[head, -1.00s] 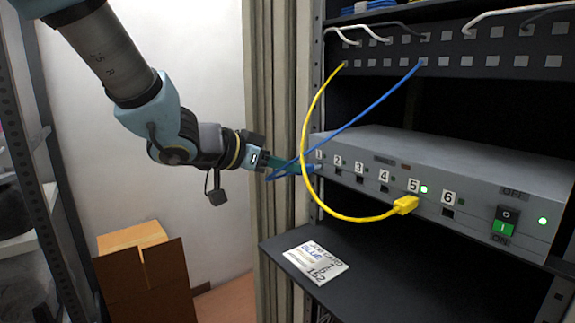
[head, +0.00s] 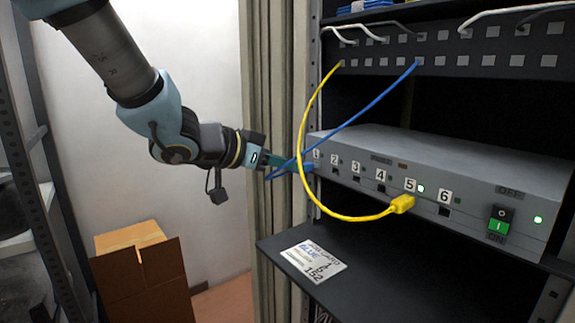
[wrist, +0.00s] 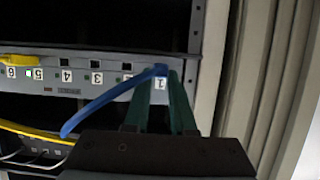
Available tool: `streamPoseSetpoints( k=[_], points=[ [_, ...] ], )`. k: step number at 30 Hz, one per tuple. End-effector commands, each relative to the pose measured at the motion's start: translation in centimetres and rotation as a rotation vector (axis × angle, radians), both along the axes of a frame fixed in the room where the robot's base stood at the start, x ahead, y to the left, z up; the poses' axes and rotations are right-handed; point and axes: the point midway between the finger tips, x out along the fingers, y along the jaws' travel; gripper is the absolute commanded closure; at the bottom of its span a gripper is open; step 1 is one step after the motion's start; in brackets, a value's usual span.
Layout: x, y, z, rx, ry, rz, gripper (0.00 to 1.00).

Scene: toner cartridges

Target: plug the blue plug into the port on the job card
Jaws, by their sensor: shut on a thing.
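My gripper (head: 298,166) is shut on the blue plug (head: 308,167) at the left end of the grey box's front, by label 1. In the wrist view the green fingers (wrist: 165,80) reach the panel beside label 1, with the blue plug (wrist: 160,69) between their tips. The fingers hide the port there, so I cannot tell whether the plug is in it. The blue cable runs up to the patch panel. The job card (head: 313,263) lies on the shelf; "BLUE" is readable, but its port number is not clear.
The grey box (head: 450,170) has a green switch (head: 498,225) at right. A cardboard box (head: 140,270) stands at lower left.

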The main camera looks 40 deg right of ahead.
Motion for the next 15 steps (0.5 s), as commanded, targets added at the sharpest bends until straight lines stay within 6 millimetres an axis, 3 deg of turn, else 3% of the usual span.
streamPoseSetpoints(
  k=[15],
  points=[
    [-0.03,-0.77,0.04,0.0,0.0,0.0,1.0]
  ],
)
